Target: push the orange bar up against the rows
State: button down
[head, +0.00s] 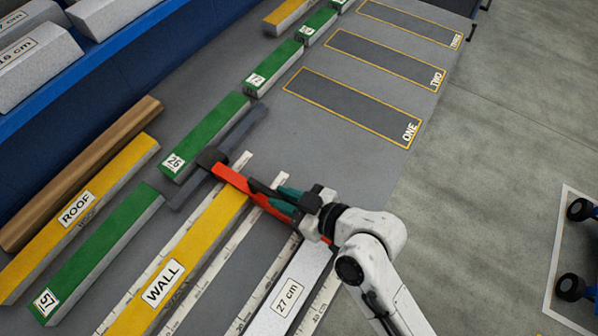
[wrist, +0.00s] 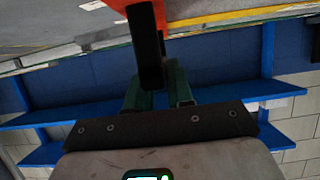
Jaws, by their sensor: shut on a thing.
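The orange bar (head: 232,178) lies across the far ends of the ruled tracks. Its left end meets a black block (head: 211,157) on a dark grey rail (head: 243,130). My gripper (head: 272,190) is shut on the bar near its middle. In the wrist view, the orange bar (wrist: 185,10) shows at the top, with a dark upright part in front of the gripper (wrist: 157,88). The yellow WALL row (head: 205,230) reaches to the orange bar and seems to touch it. The grey 27 cm row (head: 285,296) lies beside it; its far end is hidden by my gripper.
Left lie a green 57 bar (head: 100,238), a yellow ROOF bar (head: 110,182) and a brown bar (head: 90,165). Green bars (head: 213,130) line up beyond the rail. Outlined areas ONE (head: 350,107), TWO (head: 385,60) and THREE (head: 410,22) are empty.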

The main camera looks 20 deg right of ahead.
jog(key=shift+s+a, duration=0.5)
jog(key=shift+a, duration=0.25)
jog(key=shift+f, duration=0.1)
jog(key=c, duration=1.1)
grip_release()
jog(key=shift+a, duration=0.1)
jog(key=b+v, duration=0.1)
jog(key=v, duration=1)
jog(key=shift+f+b, duration=0.1)
jog(key=shift+b, duration=0.25)
